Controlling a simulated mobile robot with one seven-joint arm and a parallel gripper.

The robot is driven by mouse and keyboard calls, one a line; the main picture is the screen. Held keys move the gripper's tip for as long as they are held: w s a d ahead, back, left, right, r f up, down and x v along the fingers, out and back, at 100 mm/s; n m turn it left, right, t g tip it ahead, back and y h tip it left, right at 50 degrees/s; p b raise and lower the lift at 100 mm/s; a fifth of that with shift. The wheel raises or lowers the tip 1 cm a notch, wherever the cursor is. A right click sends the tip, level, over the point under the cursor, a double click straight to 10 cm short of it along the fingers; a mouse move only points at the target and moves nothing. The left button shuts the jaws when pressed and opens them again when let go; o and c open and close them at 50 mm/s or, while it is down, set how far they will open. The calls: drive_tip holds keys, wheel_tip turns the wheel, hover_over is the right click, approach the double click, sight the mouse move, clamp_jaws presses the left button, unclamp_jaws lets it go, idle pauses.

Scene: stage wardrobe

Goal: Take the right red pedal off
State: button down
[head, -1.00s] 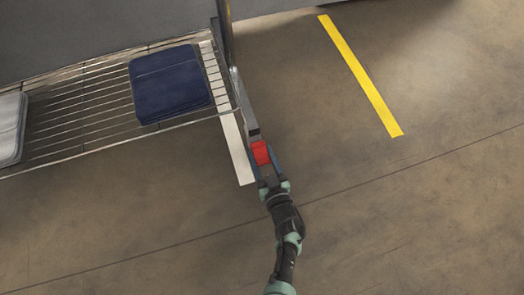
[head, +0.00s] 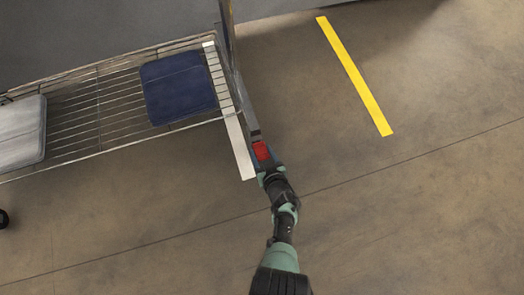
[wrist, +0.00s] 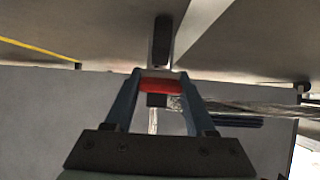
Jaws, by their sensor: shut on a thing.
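The red pedal (head: 261,151) sits at the near end of a grey metal bar beside the wire rack in the head view. My gripper (head: 262,160) reaches it from the near side. In the wrist view the red pedal (wrist: 160,86) lies between the two blue fingers of my gripper (wrist: 160,88), which are shut on it. A grey bar end with a dark tip (wrist: 161,40) shows just beyond it. I cannot tell whether the pedal is still joined to the bar. Only one red pedal shows.
A wire rack shelf (head: 100,90) holds a folded navy cloth (head: 178,87) and a folded grey cloth (head: 22,132). A white strip (head: 238,145) runs along its right end. Open floor with a yellow line (head: 355,76) lies to the right.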

drive_tip(key=shift+s+f, duration=0.1)
drive_tip(key=shift+c, duration=1.2)
unclamp_jaws()
drive_tip(key=p+v, duration=1)
drive_tip(key=v, duration=0.3)
